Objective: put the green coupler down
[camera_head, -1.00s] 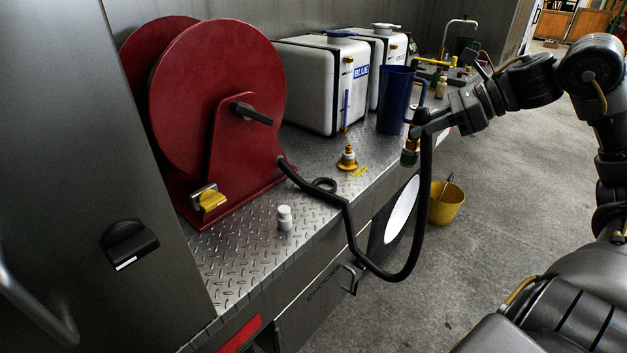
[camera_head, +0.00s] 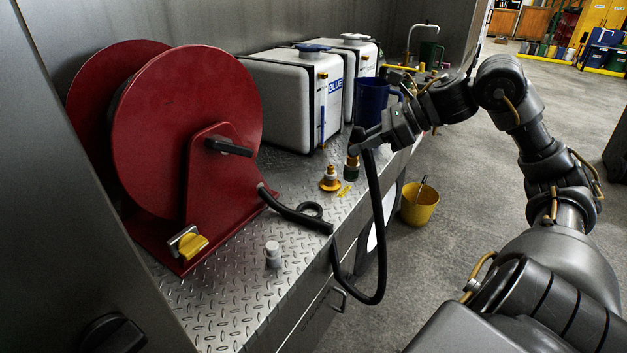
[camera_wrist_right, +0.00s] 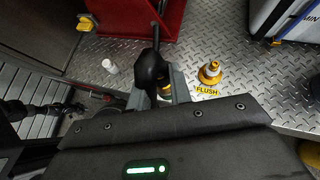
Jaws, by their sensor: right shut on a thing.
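The green coupler (camera_head: 351,168) is at the end of the black hose (camera_head: 376,215), with a brass-coloured part above its green body. My right gripper (camera_head: 362,142) is shut on the hose-end assembly just above the green body. The coupler hangs near the deck's front edge, right of the amber flush fitting (camera_head: 330,179); I cannot tell whether it touches the deck. In the right wrist view, the black hose end (camera_wrist_right: 152,70) sits between the fingers and mostly hides the coupler. The amber fitting with its FLUSH label (camera_wrist_right: 207,91) stands to the right. My left gripper is out of view.
The red hose reel (camera_head: 185,130) stands left on the diamond-plate deck (camera_head: 225,290). A white bottle (camera_head: 273,255) stands in front. White tanks (camera_head: 290,100) and a blue jug (camera_head: 370,100) stand behind. A yellow bucket (camera_head: 419,206) is on the floor.

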